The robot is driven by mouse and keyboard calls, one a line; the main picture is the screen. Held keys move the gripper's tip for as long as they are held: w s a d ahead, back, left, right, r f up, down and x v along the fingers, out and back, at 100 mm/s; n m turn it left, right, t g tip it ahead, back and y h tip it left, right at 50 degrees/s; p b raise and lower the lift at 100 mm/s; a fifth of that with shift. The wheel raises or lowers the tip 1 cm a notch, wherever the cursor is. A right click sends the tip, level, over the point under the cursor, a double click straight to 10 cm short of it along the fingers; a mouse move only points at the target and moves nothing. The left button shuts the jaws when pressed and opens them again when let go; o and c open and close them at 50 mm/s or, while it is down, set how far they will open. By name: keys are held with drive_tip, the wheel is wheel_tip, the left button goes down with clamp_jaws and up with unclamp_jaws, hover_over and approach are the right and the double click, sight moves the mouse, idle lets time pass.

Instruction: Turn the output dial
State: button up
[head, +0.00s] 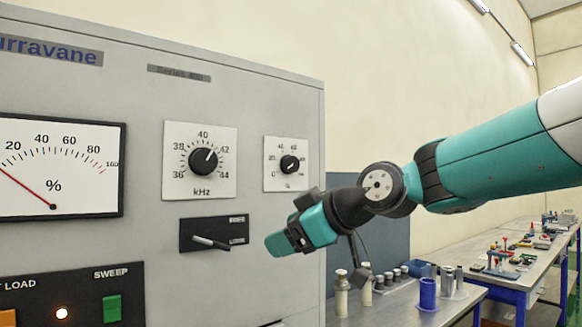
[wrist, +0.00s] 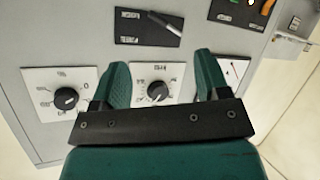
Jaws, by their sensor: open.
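The grey cabinet front carries two black dials on white plates; neither plate reads "output". The smaller dial marked % (head: 289,164) is near the right edge and also shows left in the wrist view (wrist: 66,98). The larger kHz dial (head: 203,161) is left of it, its pointer up and right near 42; it is mid-picture in the wrist view (wrist: 158,92). My gripper (head: 284,241) is below and right of the dials in the head view, apart from the panel. In the wrist view its open, empty fingers (wrist: 161,66) appear either side of the kHz dial, touching neither dial.
A lever switch (head: 211,243) sticks out below the kHz dial. A meter (head: 60,165) with a red needle is at left. Below are a lit lamp (head: 62,313) and a green SWEEP switch (head: 112,308). A bench (head: 400,312) with bottles and cylinders stands right of the cabinet.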

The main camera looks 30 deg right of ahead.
drive_tip(key=d+r+n+t+h, duration=0.1)
drive_tip(key=d+r+t+h, duration=0.35)
drive_tip(key=d+r, duration=0.75)
drive_tip(key=t+p, duration=0.1)
drive_tip(key=p, duration=0.7)
approach(294, 165)
drive_tip(key=w, duration=0.8)
drive_tip(key=shift+w+a+r, duration=0.15)
drive_tip(key=shift+w+r, duration=0.05)
drive_tip(key=shift+w, duration=0.1)
drive_tip(key=shift+w+f+p, duration=0.2)
drive_tip(key=shift+w+p, duration=0.2)
drive_tip(key=shift+w, duration=0.3)
drive_tip(key=c, duration=0.9)
drive_tip(key=shift+c, duration=0.2)
